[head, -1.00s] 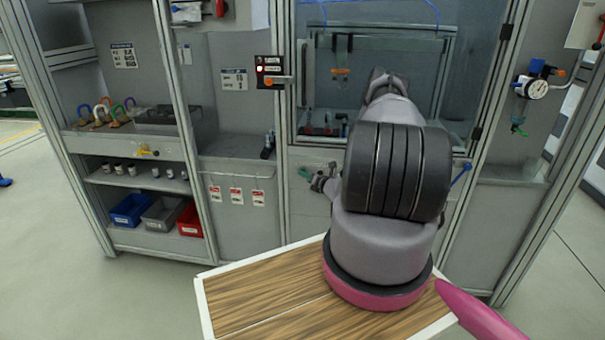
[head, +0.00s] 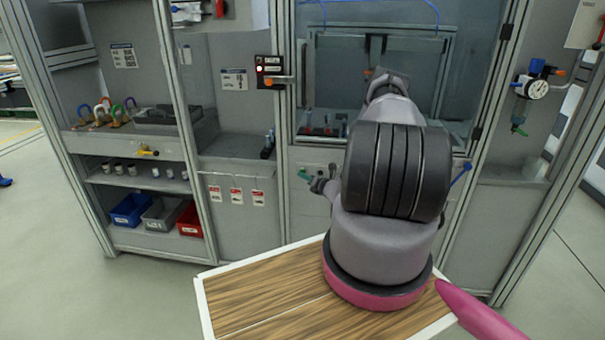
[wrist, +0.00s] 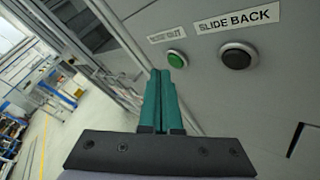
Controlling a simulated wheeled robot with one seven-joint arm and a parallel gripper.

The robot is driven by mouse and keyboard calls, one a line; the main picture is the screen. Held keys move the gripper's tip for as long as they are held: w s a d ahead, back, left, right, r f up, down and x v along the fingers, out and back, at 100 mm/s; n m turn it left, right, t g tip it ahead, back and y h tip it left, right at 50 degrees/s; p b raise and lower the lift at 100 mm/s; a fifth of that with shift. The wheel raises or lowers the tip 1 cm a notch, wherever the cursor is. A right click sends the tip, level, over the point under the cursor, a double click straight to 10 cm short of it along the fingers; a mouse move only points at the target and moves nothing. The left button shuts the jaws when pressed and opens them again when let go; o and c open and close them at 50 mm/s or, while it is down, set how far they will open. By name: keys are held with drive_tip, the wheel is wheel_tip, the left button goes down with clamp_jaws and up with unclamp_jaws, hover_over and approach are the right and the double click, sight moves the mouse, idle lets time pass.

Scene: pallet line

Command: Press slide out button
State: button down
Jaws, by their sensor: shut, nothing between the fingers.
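In the wrist view a green button (wrist: 176,58) with a metal ring sits on a grey panel, under a small label (wrist: 166,36) too blurred to read surely. Right of it is a black button (wrist: 238,56) under a label reading SLIDE BACK (wrist: 236,20). My gripper (wrist: 162,73) is shut and empty, its green fingers together. The fingertips appear just below and left of the green button; I cannot tell whether they touch it. In the head view my gripper (head: 304,175) is at the cabinet's lower front, left of my arm; the buttons cannot be made out there.
A glass-fronted enclosure (head: 345,92) stands above the panel. A control box with a red light (head: 269,70) is mounted left of it. Shelves at left hold padlocks (head: 105,113) and blue, grey and red bins (head: 188,220). A pressure gauge (head: 538,89) hangs at right.

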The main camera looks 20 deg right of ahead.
drive_tip(key=shift+s+a, duration=0.45)
drive_tip(key=shift+s, duration=0.25)
drive_tip(key=shift+s+a, duration=0.45)
drive_tip(key=shift+s, duration=0.25)
drive_tip(key=shift+s+a, duration=0.45)
drive_tip(key=shift+s, duration=0.25)
